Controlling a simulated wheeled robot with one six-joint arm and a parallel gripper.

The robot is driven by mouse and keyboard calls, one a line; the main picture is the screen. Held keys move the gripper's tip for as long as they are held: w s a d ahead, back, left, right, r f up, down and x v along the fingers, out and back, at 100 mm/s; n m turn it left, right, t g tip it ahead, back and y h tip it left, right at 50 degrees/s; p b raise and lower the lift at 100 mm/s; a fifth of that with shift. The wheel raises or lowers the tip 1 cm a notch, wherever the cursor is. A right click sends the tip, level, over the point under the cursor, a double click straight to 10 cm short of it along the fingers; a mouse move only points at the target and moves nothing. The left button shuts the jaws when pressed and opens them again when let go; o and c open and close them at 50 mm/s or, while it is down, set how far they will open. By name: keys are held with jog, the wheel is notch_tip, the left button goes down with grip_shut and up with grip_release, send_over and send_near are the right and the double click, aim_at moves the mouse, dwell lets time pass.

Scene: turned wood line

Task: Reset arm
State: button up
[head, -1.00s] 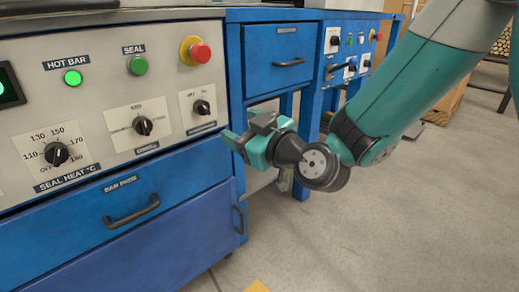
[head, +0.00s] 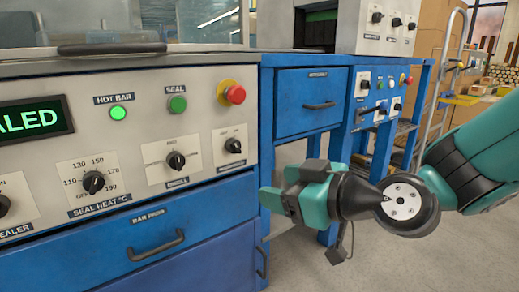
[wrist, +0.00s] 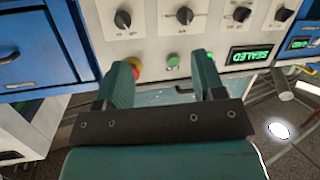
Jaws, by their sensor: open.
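My teal and black gripper (head: 277,197) is in the middle of the head view, in front of the blue bench and to the right of the sealer's control panel (head: 138,152). Its jaws point left. In the wrist view, which shows the panel upside down, the two teal fingers of my gripper (wrist: 163,72) stand apart with nothing between them. The arm reaches in from the right of the head view, bent low at a round grey joint.
The panel has a red stop button (head: 235,95), a green seal button (head: 177,104), dark knobs and a lit green display (head: 36,119). Below is a blue drawer (head: 155,228). A second blue bench (head: 310,102) stands behind. A ladder (head: 440,95) stands behind right. Grey floor is open at lower right.

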jog(key=s+d+r+m+g+h+p, duration=0.25)
jog(key=s+d+g+p, duration=0.2)
jog(key=s, duration=0.35)
jog(key=s+d+r+m+g+h+p, duration=0.1)
jog(key=s+d+r+g+h+p, duration=0.2)
jog(key=s+g, duration=0.45)
notch_tip(320, 180, up, 37)
jog(key=s+d+t+h+p, duration=0.1)
jog(key=s+p, duration=0.1)
jog(key=p, duration=3.5)
jog(key=shift+d+f+m, duration=0.2)
jog(key=shift+d+m, duration=0.05)
jog(key=shift+m, duration=0.1)
